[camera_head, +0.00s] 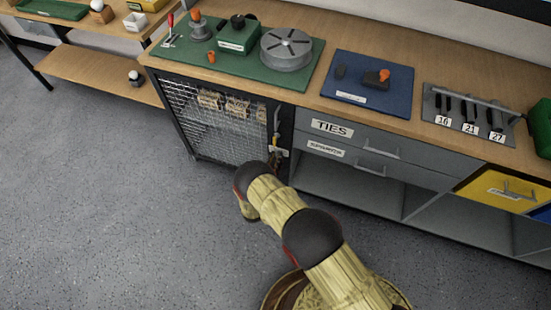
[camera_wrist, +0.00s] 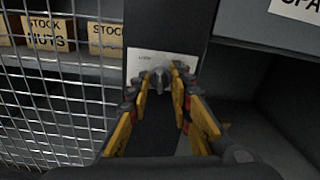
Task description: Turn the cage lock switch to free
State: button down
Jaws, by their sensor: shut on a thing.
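The cage lock switch (camera_wrist: 159,74) is a small grey knob on a pale plate (camera_wrist: 138,57) fixed to the dark post beside the mesh cage. Small lettering, seemingly "LOCK", shows on the plate to the left of the knob. My gripper (camera_wrist: 160,84) is shut on the knob, with one yellow-and-black finger on each side of it. In the head view my gripper (camera_head: 275,160) is at the post at the cage's right edge, and the knob is too small to make out there. The wire mesh cage (camera_head: 190,120) stands shut under the bench.
The wooden bench top (camera_head: 315,98) runs above the cage, with a green mat (camera_head: 175,57) and a blue mat (camera_head: 395,100) on it. Grey drawers (camera_head: 410,165) and open shelves lie right of the post. Boxes labelled "STOCK" (camera_wrist: 47,32) sit inside the cage. The floor in front is clear.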

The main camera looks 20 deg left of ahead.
jog(key=shift+d+m, duration=0.15)
jog(key=shift+m, duration=5.35)
jog(key=shift+f, duration=0.1)
jog(key=c, duration=1.6)
grip_release()
jog(key=s, duration=0.8)
jog(key=s+a, duration=0.1)
jog(key=s, duration=0.3)
